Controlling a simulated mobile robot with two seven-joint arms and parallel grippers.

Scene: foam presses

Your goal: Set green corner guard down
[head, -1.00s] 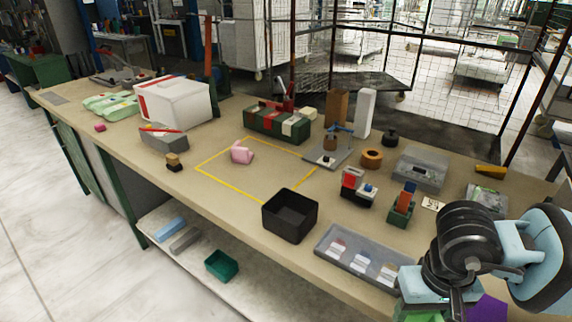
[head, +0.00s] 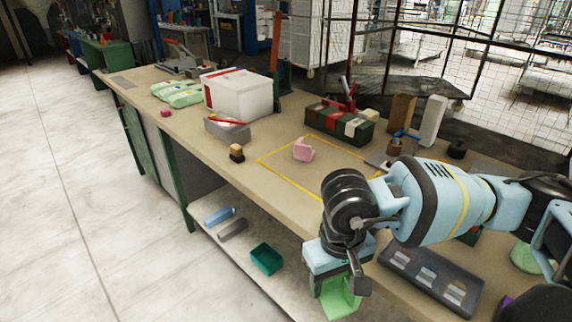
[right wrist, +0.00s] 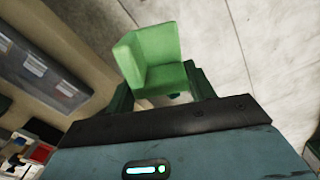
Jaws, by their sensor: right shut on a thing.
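The green corner guard (head: 341,302) hangs in my right gripper (head: 336,284), out in front of the bench's front edge in the head view. In the right wrist view the guard (right wrist: 158,60) is an L-shaped green piece between the two dark green fingers (right wrist: 162,92), which are shut on it. Pale floor shows behind it. A yellow taped outline (head: 268,166) lies on the bench top, with a pink corner-shaped piece (head: 303,150) inside it. My right arm covers the outline's near right part. My left gripper is not in view.
A grey tray (head: 398,268) with small labelled items lies right of the gripper. A white box (head: 240,95), grey bin (head: 227,129) and green-and-red case (head: 338,124) stand further back. The lower shelf holds a teal bin (head: 266,259). The outline's left part is clear.

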